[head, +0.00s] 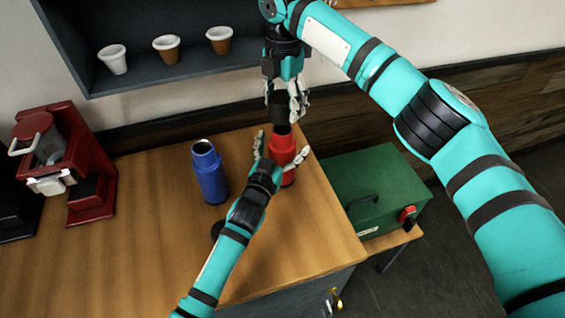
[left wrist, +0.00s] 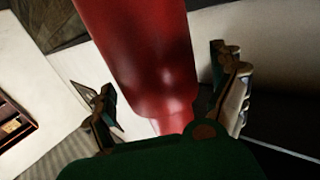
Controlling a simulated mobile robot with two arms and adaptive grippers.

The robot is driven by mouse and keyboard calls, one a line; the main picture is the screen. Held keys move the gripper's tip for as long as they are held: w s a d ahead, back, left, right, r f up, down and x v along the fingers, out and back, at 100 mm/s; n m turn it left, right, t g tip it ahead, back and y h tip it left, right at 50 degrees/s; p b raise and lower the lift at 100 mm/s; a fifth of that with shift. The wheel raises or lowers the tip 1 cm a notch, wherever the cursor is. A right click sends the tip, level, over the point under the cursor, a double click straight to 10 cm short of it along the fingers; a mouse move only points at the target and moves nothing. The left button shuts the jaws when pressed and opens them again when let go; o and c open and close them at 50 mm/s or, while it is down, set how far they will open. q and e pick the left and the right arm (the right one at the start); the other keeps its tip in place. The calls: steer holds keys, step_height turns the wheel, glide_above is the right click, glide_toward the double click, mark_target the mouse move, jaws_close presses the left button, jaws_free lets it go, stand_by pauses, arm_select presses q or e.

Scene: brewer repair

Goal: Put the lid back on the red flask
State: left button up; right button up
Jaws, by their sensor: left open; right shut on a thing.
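The red flask (head: 283,150) stands upright near the right end of the wooden counter. It also fills the middle of the left wrist view (left wrist: 140,55). My left gripper (head: 281,160) is open, with its fingers on either side of the red flask. In the left wrist view the left gripper (left wrist: 170,100) shows gaps beside the flask. My right gripper (head: 287,100) points down above the flask, shut on a dark lid (head: 279,107). The lid is at the flask's mouth; I cannot tell whether they touch.
A blue flask (head: 209,175) stands open left of the red one. A dark round thing (head: 216,230) lies partly behind my left arm. A red brewer (head: 85,190) is at the left. A green box (head: 375,185) stands beyond the counter's right edge. Cups line a shelf (head: 180,78) above.

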mark_target(283, 129)
steer(key=shift+s, duration=0.1)
arm_select(q)
steer(key=c, duration=1.8)
arm_select(e)
steer(key=shift+f, duration=2.45)
steer(key=shift+f, duration=0.1)
steer(key=shift+f, duration=0.8)
steer(key=shift+f, duration=0.55)
